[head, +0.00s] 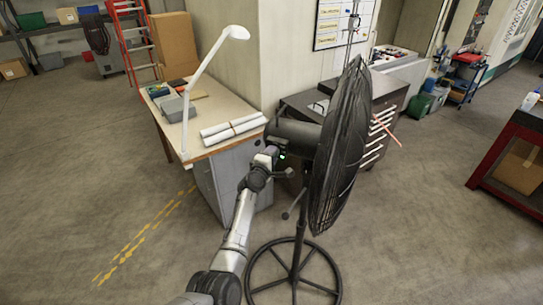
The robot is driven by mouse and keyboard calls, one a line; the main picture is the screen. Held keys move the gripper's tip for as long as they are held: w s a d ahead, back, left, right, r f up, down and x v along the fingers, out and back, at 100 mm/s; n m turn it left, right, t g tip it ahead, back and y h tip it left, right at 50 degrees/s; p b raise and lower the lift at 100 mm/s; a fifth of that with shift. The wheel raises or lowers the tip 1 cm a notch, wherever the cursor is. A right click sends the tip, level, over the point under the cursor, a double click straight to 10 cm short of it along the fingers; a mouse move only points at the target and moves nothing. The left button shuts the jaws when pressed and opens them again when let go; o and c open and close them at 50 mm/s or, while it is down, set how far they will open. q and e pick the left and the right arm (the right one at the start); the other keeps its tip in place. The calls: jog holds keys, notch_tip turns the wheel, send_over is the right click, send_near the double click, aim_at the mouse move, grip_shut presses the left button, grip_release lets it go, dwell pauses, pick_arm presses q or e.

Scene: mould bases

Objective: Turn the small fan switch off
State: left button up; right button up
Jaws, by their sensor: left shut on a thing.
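A large black pedestal fan (342,150) stands on a round ring base in the middle of the view. Its cage is seen nearly edge-on, and its dark motor housing (292,132) points left. My left gripper (273,152) is at the rear underside of the housing, shut on the small fan switch there. The fingertips and the switch are too small and partly covered to see clearly. A small green light (282,156) glows right beside the fingertips. My right gripper is out of view.
A workbench (221,108) with a white lamp (190,100) and paper rolls stands left of the fan. A dark drawer cabinet (387,92) is behind it. A red table (512,165) is at the far right. Floor is open on both sides.

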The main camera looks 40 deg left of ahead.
pick_arm(q)
jog(key=o, duration=0.9)
jog(key=v, duration=1.3)
jog(key=shift+s+d, duration=0.2)
jog(key=shift+s, duration=0.15)
